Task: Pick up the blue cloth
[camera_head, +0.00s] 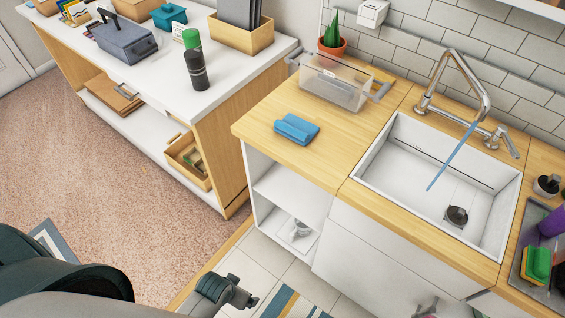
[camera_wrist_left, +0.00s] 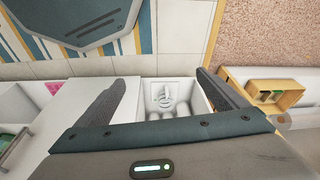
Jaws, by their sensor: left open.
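The blue cloth (camera_head: 297,129) lies folded on the wooden countertop (camera_head: 275,170), left of the sink, in the head view. It does not show in the left wrist view. My left gripper (camera_head: 240,292) is low at the bottom of the head view, in front of and below the counter, well apart from the cloth. In the left wrist view its two fingers (camera_wrist_left: 165,83) stand wide apart with nothing held between them. My right gripper is not seen.
A clear bin (camera_head: 335,85) stands behind the cloth, with a potted plant (camera_head: 332,41) beyond. The sink (camera_head: 440,180) with running water is at the right. A white-topped cabinet (camera_head: 160,75) stands left, across a gap. The counter around the cloth is clear.

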